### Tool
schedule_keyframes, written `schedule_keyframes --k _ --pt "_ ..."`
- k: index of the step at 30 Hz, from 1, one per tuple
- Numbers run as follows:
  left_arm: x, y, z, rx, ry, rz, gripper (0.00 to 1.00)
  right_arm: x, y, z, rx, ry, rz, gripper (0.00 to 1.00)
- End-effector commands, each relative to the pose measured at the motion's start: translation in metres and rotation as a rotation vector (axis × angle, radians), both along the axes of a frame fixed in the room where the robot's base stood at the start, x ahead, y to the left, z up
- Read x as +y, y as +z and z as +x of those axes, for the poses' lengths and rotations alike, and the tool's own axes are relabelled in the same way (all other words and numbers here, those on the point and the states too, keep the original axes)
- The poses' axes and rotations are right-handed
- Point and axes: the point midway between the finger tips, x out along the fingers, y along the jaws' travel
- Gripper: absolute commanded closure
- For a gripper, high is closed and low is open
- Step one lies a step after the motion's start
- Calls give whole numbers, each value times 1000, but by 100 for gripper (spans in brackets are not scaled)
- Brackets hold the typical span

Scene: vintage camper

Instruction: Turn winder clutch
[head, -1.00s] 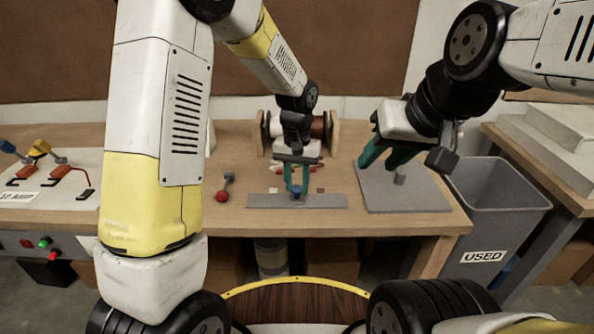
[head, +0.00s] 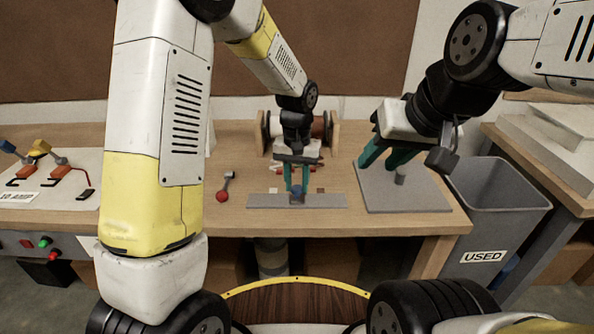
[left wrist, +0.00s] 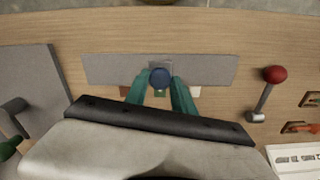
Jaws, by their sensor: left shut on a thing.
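My left gripper (head: 297,191) reaches down to a grey strip plate (head: 325,201) at the table's front. Its teal fingers are shut on a round blue knob (left wrist: 161,77) on that plate. In the head view the fingers partly hide the knob. A lever with a red ball (head: 222,196) lies left of the plate; it is at the right in the left wrist view (left wrist: 275,74). No label shows which part is the winder clutch. My right gripper (head: 377,164) has its teal fingers apart above a square grey plate, beside a short grey peg (head: 400,177).
A spool in a wooden stand (head: 333,130) is behind my left gripper. The square grey plate (head: 420,200) is at the table's right. A grey bin marked USED (head: 500,215) stands beyond the right edge. A panel with levers (head: 60,190) is at the left.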

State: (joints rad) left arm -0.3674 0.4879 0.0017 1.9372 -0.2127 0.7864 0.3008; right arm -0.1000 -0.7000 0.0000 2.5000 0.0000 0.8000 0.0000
Motion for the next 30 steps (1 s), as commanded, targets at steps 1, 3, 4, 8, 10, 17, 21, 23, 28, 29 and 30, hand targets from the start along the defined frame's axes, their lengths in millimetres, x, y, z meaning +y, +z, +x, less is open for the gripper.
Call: schedule_keyframes --k 1,3,4,8,10,17,21,23,28,29,30 --pt "0 1 0 -1 0 0 100 0 0 0 0 0 0 64" --pt "1 1 0 -1 1 0 100 0 0 0 0 0 0 64" --pt "4 1 1 -1 2 0 100 0 0 0 0 0 0 64" --pt "28 1 1 -1 6 0 100 0 0 0 0 0 0 64" --pt "44 1 1 -1 7 1 100 0 0 0 0 0 0 64" --pt "74 1 1 -2 2 0 100 0 0 0 0 0 0 64" --pt "76 1 1 -2 0 2 100 0 0 0 0 0 0 64" --pt "76 1 1 -2 1 2 100 0 0 0 0 0 0 64" --pt "77 1 1 -2 1 4 54 0 0 0 0 0 0 64" --pt "77 1 1 -2 1 3 48 0 0 0 0 0 0 64" --pt "76 1 1 -2 1 3 48 0 0 0 0 0 0 64"
